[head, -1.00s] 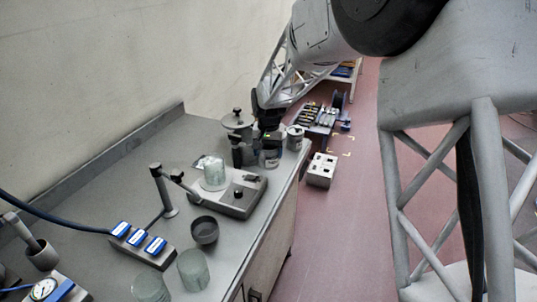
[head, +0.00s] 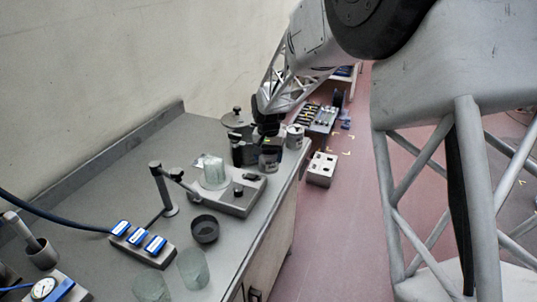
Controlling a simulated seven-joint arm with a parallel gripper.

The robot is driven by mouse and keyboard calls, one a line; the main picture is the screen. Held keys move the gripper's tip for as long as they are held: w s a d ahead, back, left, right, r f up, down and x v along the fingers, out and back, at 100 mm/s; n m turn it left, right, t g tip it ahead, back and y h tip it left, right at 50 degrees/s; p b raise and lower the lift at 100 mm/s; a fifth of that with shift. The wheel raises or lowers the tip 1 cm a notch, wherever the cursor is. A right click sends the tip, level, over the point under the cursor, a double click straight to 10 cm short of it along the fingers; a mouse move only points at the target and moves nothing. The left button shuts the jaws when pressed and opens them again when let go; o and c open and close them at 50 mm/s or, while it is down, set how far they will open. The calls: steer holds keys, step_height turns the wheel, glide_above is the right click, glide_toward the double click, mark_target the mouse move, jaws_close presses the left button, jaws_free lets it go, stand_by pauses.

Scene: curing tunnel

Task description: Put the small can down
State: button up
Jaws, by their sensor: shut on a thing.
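My gripper (head: 256,152) is at the far end of the grey bench, with its dark fingers pointing down. It is shut on the small can (head: 269,164), a greyish can partly hidden by the fingers. The can is at or just above the bench top near its right edge; I cannot tell whether it touches.
A second can (head: 295,137) stands close right of my gripper, and a lidded pot (head: 234,119) stands behind left. Nearer are a hotplate stirrer (head: 237,204) with a glass beaker (head: 214,172), a dark bowl (head: 204,229) and a blue-switched box (head: 143,246). A grey box (head: 321,168) is beyond the bench edge.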

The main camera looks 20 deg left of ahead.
steer(key=o, duration=1)
steer(key=shift+f, duration=0.1)
step_height(320, 180, up, 13)
steer(key=shift+r, duration=0.1)
stand_by(1.1)
